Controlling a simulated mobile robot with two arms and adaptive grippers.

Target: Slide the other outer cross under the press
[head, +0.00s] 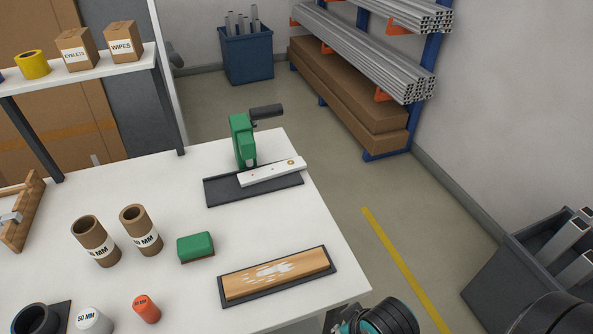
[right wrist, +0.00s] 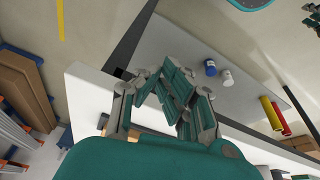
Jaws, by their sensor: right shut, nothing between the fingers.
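The green press (head: 243,140) with a black lever stands at the back of the white table. A white strip (head: 262,175) lies at a slant on the press's dark base plate (head: 222,193), its left part by the press's foot. A brass-coloured ring shows near the strip's right end, with small reddish marks along the strip. The crosses are too small to make out clearly. My right gripper (right wrist: 172,88) is shut and empty in the right wrist view. Part of my right arm shows at the head view's bottom edge, apart from the strip. My left gripper is not in view.
A wooden board on a dark tray (head: 222,302) lies at the table's front right. A green block (head: 196,247), cardboard tubes (head: 140,230), and an orange cylinder (head: 146,309) stand left of it. A shelf (head: 140,62) rises at the back left. Table between press and tray is clear.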

